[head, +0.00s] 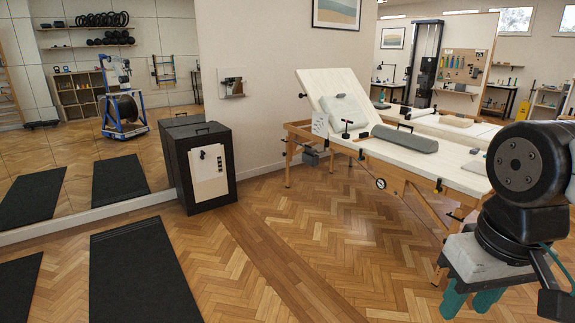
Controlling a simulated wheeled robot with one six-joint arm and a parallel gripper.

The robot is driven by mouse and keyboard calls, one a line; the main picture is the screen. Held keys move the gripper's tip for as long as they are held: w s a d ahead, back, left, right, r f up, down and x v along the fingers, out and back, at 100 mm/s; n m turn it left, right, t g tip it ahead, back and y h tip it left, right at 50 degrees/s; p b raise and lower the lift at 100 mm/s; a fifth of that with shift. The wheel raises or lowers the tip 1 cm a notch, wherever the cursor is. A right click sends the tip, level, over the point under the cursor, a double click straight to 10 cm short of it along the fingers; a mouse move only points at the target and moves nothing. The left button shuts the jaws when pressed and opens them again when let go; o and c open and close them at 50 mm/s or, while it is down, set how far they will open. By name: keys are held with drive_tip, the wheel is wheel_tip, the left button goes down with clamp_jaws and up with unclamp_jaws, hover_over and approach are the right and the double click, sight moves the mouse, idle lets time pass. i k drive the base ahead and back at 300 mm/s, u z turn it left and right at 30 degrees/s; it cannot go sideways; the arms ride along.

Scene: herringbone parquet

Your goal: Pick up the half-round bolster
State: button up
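The half-round bolster is most likely the long grey bolster (405,139) lying across the flat part of the cream treatment table (440,162). It rests on its flat side with its rounded top up, and nothing covers it. My gripper (471,301) hangs at the lower right, in front of the table's near right end and well apart from the bolster. Its teal fingers point down and are partly hidden by the grey block above them. The gap between them is not clear. I see nothing held.
A pale cushion (343,112) lies on the raised backrest, with a small black-headed tool (347,128) near it. A black cabinet (201,168) stands left of the table. Dark mats (143,268) lie at the lower left. The parquet before the table is clear.

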sight(423, 145)
drive_tip(key=u, duration=0.05)
drive_tip(key=i, duration=2.2)
drive_tip(key=z, duration=0.65)
drive_tip(key=i, duration=2.2)
drive_tip(key=z, duration=0.65)
drive_tip(key=i, duration=0.4)
drive_tip(key=z, duration=0.2)
